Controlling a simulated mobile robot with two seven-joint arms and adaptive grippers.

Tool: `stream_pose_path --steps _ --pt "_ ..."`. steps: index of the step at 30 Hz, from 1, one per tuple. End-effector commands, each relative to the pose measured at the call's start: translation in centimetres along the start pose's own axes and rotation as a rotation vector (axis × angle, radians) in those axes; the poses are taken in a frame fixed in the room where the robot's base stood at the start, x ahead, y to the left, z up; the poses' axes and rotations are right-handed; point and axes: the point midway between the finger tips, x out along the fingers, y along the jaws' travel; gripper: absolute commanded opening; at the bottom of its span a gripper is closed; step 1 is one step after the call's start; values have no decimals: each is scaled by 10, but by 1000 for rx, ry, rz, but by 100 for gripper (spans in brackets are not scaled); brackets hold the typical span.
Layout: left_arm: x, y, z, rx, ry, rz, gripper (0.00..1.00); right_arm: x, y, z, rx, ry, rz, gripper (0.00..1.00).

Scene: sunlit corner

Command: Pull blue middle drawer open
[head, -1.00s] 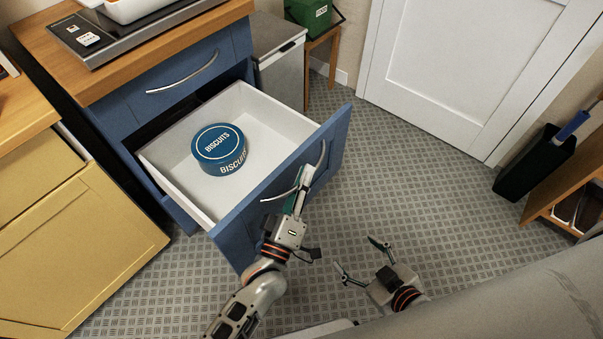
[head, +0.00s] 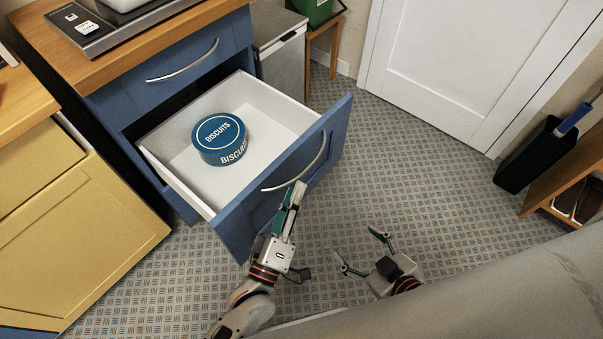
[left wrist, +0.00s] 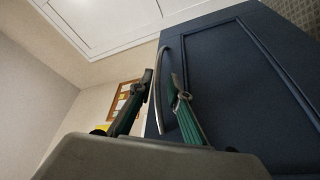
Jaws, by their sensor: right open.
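The blue middle drawer (head: 235,222) stands pulled well out of the blue cabinet, below a closed top drawer (head: 190,78). Its white interior shows, with a blue round biscuit tin (head: 218,136) inside. The curved metal handle (head: 318,155) is on its front. My right gripper (head: 362,250) is open and empty, low over the floor.
A yellow cabinet (head: 90,225) stands at the left. A grey bin (head: 282,60) is beside the blue cabinet. A white door (head: 470,60) is at the back, and a black container (head: 535,155) stands at the right. The floor (head: 410,160) between is clear.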

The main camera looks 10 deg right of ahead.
Motion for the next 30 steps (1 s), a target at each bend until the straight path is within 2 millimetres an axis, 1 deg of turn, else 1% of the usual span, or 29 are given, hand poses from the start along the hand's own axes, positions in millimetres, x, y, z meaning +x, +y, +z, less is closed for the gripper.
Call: stream_pose_path --steps 1,3,6,9,14,30 --pt "-11 -1 1 1 -2 -2 18 0 0 0 0 0 0 69" --pt "-23 0 1 0 -2 -2 18 0 0 0 0 0 1 69" --pt "-36 0 0 1 -1 -1 18 0 0 0 0 0 1 69" --pt "-45 0 0 1 -1 0 18 0 0 0 0 0 1 69" --pt "-50 0 0 1 0 0 18 0 0 0 0 0 1 69" --pt "-50 0 0 1 0 0 18 0 1 0 -1 1 1 69"
